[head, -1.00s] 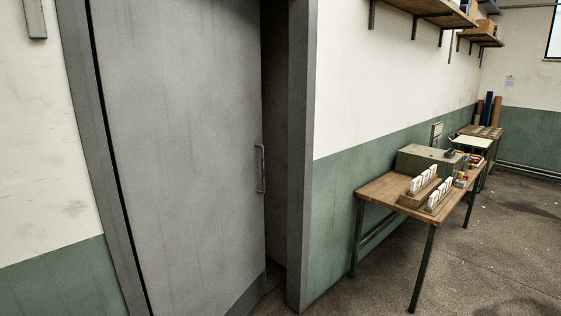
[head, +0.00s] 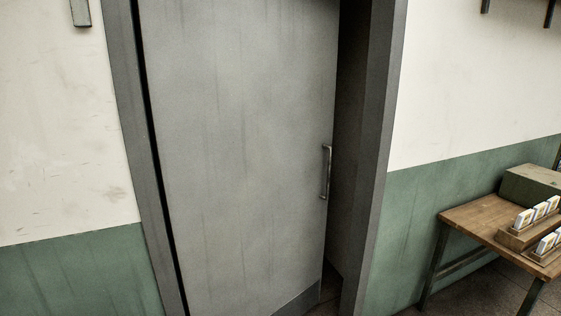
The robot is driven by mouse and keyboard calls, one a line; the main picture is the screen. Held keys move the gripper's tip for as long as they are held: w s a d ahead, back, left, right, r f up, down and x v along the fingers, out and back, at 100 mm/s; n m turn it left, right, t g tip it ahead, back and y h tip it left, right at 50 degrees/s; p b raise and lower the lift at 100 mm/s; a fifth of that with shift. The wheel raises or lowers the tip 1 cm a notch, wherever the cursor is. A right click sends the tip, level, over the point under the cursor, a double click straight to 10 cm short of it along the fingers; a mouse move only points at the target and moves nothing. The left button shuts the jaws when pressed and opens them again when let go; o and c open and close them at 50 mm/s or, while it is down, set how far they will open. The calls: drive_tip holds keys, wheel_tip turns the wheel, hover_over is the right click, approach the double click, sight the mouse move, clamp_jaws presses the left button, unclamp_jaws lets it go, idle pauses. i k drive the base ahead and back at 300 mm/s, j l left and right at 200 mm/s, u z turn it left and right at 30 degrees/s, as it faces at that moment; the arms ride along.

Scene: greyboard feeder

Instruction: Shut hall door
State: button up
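The hall door (head: 240,150) is a grey panel in a grey frame (head: 375,160). It stands ajar, with a dark gap (head: 350,150) between its right edge and the right side of the frame. A metal pull handle (head: 325,172) is upright near the door's right edge. A narrow dark line runs down the door's left edge. The door's bottom right corner and a darker kick strip (head: 300,302) show low in the view. My gripper is not in view.
A wooden workbench (head: 465,218) with metal legs stands at the right along the wall. It carries a green box (head: 530,185) and wooden racks of white cards (head: 535,213). Shelf brackets show at the top right. A little floor shows at the lower right.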

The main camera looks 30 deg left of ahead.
sight(240, 95)
drive_tip(key=i+j+u, duration=0.25)
drive_tip(key=i+u, duration=0.15)
drive_tip(key=i, duration=0.2)
drive_tip(key=i+u, duration=0.45)
drive_tip(key=i, duration=0.15)
drive_tip(key=i+l+u, duration=0.15)
drive_tip(key=i+u, duration=0.25)
drive_tip(key=i, duration=0.25)
drive_tip(key=i+l+u, duration=0.15)
drive_tip(key=i+u, duration=0.15)
drive_tip(key=i, duration=0.25)
drive_tip(key=i+l+u, duration=0.35)
drive_tip(key=i, duration=0.15)
drive_tip(key=i+j, duration=0.05)
drive_tip(key=j, duration=0.05)
